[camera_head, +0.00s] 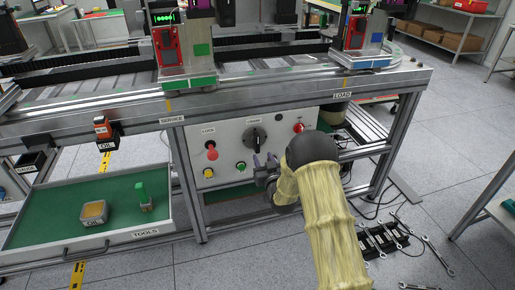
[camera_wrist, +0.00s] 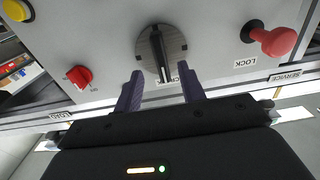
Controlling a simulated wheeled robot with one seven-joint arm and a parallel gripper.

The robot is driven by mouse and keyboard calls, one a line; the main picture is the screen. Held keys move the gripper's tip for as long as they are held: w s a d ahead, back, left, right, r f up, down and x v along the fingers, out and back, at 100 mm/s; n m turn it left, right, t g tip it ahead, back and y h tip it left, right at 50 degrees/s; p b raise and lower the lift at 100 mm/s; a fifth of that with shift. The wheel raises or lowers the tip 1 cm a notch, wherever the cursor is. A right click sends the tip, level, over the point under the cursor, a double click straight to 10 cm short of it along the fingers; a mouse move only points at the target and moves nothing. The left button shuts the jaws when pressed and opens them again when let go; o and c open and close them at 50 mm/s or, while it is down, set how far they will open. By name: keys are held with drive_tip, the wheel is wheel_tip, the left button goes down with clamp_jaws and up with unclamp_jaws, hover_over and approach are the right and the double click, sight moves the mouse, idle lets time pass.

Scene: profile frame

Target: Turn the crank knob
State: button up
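The crank knob (camera_head: 256,137) is a black bar-shaped knob on a round grey plate on the white control panel (camera_head: 225,137). In the wrist view the knob (camera_wrist: 158,50) points nearly straight up and down, tilted slightly. My gripper (camera_head: 265,164) is just below the knob in the head view. In the wrist view my gripper (camera_wrist: 160,72) has its two dark fingers apart, with the knob's lower end between the tips in the picture. A clear gap shows on both sides, so nothing is held. How far the tips are from the panel, I cannot tell.
A red push knob (camera_head: 212,152) marked LOCK sticks out left of the crank knob. A red switch (camera_head: 298,128) is at the right. Yellow (camera_head: 208,173) and green (camera_head: 241,166) buttons sit lower. A green drawer (camera_head: 60,215) stands open at left.

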sight(258, 147)
drive_tip(key=b+x, duration=0.1)
drive_tip(key=x, duration=0.7)
drive_tip(key=shift+w, duration=0.15)
drive_tip(key=shift+c, duration=0.4)
clamp_jaws()
